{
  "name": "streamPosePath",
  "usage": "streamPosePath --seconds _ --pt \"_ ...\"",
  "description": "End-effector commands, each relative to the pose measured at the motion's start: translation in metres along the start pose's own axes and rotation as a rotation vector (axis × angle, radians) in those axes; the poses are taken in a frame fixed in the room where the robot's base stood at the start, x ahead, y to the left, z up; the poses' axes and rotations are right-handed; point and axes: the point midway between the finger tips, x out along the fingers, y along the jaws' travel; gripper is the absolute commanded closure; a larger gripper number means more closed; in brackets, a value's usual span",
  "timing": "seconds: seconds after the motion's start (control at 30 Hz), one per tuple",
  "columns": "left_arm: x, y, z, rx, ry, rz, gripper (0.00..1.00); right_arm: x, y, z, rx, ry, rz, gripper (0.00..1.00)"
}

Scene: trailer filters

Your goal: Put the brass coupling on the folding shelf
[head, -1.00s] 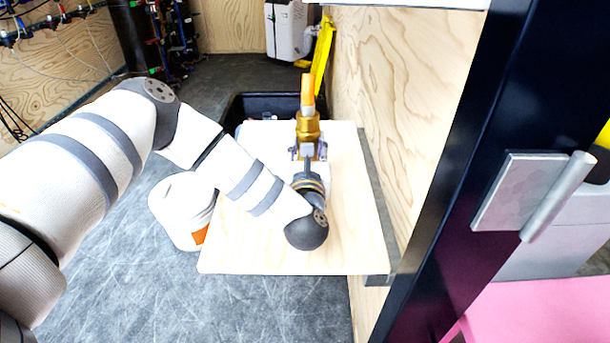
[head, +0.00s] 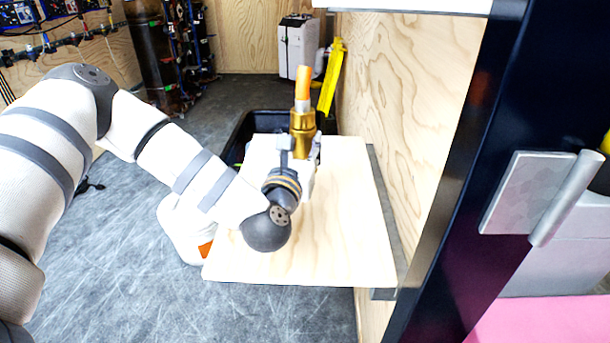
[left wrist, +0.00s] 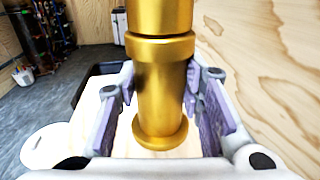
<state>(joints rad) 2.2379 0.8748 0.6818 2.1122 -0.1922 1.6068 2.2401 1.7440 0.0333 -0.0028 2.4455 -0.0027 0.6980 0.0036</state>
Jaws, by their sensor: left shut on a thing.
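The brass coupling (head: 302,122) is a gold stepped cylinder, upright, with an orange-and-white piece at its top in the head view. My left gripper (head: 304,146) is shut on it, over the far part of the folding shelf. In the left wrist view the coupling (left wrist: 162,90) stands between the two purple-padded fingers (left wrist: 165,105), its flanged lower end over the shelf. I cannot tell whether that end touches the board. The folding shelf (head: 340,235) is a pale wooden board fixed to the plywood wall. My right gripper is not in view.
A white bucket (head: 181,232) stands on the floor at the shelf's left edge. A black bin (head: 240,130) is behind the shelf. The plywood wall (head: 400,120) and dark door post (head: 450,170) bound the right. The shelf's near and right parts are bare.

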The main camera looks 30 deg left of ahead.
Motion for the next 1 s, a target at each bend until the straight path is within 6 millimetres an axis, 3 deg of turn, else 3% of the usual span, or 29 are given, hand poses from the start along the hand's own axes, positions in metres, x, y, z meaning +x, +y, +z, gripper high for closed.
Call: streamPosePath --seconds 0.1,0.2,0.3,0.47,0.63,0.97,1.0 --pt "0.036 0.006 -0.023 0.006 0.002 0.001 1.0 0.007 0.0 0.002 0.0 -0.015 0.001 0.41" --pt "0.054 0.009 -0.05 0.007 0.005 0.0 1.0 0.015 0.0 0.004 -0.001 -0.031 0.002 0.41" --pt "0.067 0.011 -0.064 0.004 0.003 -0.001 1.0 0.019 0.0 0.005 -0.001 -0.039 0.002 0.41" --pt "0.078 0.012 -0.075 0.002 0.001 -0.001 1.0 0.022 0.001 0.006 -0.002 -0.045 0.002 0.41" --pt "0.078 0.013 -0.105 0.002 0.004 -0.001 1.0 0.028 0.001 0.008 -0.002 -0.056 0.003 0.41" --pt "0.079 0.013 -0.109 0.0 0.002 0.0 1.0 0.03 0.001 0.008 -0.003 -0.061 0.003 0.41" --pt "0.078 0.013 -0.109 0.0 0.003 -0.001 0.61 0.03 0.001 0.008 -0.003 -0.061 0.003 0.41"
